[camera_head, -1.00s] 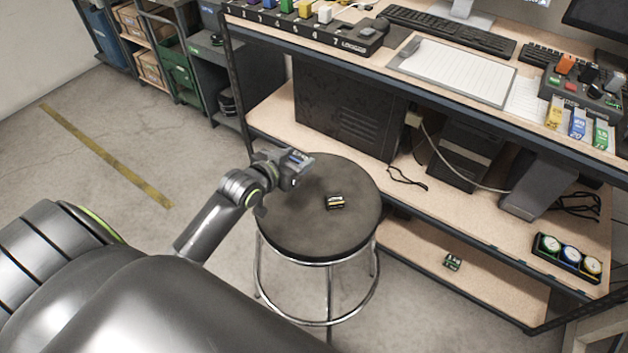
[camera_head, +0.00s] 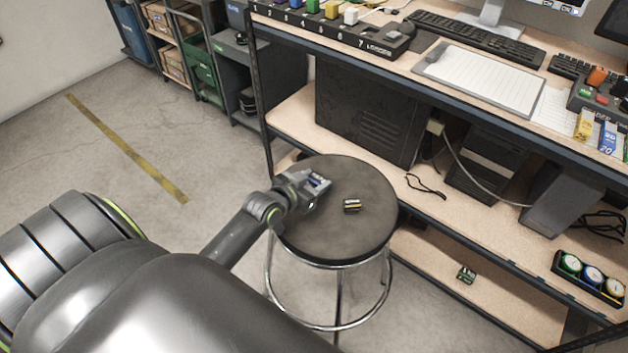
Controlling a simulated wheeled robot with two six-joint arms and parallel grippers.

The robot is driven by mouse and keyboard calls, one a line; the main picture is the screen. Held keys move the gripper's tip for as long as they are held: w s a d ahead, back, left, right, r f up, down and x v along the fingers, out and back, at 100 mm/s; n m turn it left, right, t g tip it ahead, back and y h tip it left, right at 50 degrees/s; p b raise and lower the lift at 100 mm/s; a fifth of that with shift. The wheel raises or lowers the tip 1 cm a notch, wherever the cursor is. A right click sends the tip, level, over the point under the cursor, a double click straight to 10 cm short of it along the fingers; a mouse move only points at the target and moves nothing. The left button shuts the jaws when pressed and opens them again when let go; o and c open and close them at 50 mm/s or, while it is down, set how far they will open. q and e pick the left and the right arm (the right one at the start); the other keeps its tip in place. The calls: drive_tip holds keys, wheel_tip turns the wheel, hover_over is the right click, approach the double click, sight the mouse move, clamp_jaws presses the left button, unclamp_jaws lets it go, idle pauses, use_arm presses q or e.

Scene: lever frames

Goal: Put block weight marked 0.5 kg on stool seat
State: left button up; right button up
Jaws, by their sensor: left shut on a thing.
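The round dark stool seat (camera_head: 335,236) stands on chrome legs in the middle of the view. A small black and yellow block (camera_head: 352,206) lies on the seat, right of its middle. My left gripper (camera_head: 314,184) is over the left part of the seat, shut on a small blue block (camera_head: 319,181) with a pale top. I cannot tell whether that block touches the seat. A small green and dark block (camera_head: 466,274) lies on the lowest shelf. The marks on the blocks are too small to read. My right gripper is out of view.
A workbench (camera_head: 440,100) with keyboards, a clipboard and a numbered rack (camera_head: 330,32) stands behind the stool. A black computer case (camera_head: 365,120) sits on its shelf close behind the seat. The seat's front and right are clear, as is the floor at left.

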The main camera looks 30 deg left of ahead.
use_arm(q)
drive_tip(key=shift+s+f+b, duration=0.3)
drive_tip(key=shift+f, duration=0.2)
drive_tip(key=o, duration=1.3)
drive_tip(key=shift+f, duration=0.25)
drive_tip(key=shift+o, duration=0.2)
drive_tip(key=shift+r, duration=0.1)
drive_tip(key=shift+r+p, duration=0.35)
drive_tip(key=shift+s+r, duration=0.1)
drive_tip(key=shift+r, duration=0.05)
drive_tip(key=v, duration=0.7)
drive_tip(key=p+v, duration=0.1)
drive_tip(key=v, duration=0.3)
drive_tip(key=shift+s+r, duration=0.1)
drive_tip(key=shift+r, duration=0.3)
